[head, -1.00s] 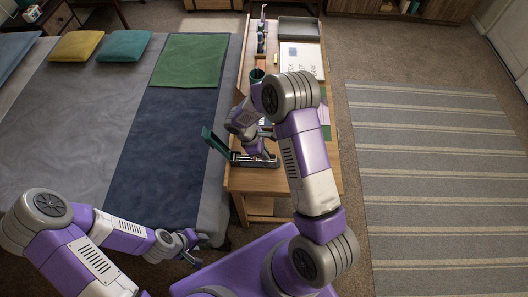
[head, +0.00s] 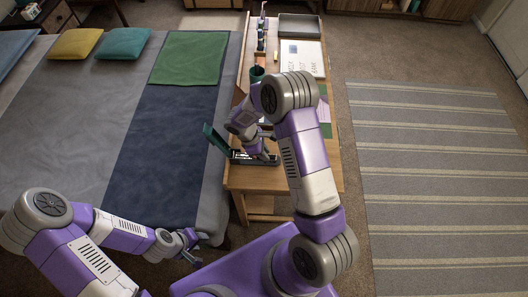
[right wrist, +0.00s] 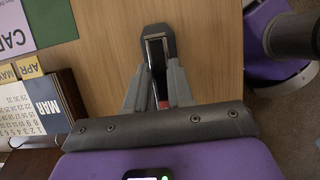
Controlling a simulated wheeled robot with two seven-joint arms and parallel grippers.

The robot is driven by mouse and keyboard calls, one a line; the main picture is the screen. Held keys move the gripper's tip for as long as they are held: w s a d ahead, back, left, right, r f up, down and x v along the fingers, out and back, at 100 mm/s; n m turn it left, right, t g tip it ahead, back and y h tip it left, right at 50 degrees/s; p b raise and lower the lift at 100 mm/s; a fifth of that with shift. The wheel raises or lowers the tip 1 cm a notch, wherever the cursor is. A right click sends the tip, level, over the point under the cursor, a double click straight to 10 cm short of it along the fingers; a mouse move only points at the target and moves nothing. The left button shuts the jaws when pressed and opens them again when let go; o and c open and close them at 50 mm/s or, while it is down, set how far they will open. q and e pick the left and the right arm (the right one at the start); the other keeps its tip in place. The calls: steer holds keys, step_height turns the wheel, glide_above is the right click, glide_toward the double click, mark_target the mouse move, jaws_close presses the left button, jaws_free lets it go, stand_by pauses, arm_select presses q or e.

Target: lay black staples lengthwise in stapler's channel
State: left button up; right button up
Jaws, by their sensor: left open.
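The stapler stands open near the front left of the desk, its teal lid (head: 213,137) raised to the left in the head view. Its base (head: 240,156) lies on the wood. The right wrist view looks down on the grey nose (right wrist: 157,33) and the silvery channel, with a black strip (right wrist: 159,72) along it, which looks like the staples. My right gripper (right wrist: 160,82) is down at the channel, one finger on each side of the strip; whether they touch it is unclear. My left gripper (head: 190,243) is open and empty, beside the bed, away from the desk.
A desk calendar (right wrist: 32,105) and a card (right wrist: 28,27) are left of the stapler in the right wrist view. Further back on the desk stand a dark teal cup (head: 257,73), a white pad (head: 302,60) and a grey tray (head: 300,26). The desk's front corner is clear.

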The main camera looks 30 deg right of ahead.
steer(key=o, duration=0.3)
steer(key=p+v, duration=0.1)
steer(key=v, duration=0.6)
steer(key=shift+r, duration=0.3)
steer(key=shift+f, duration=0.1)
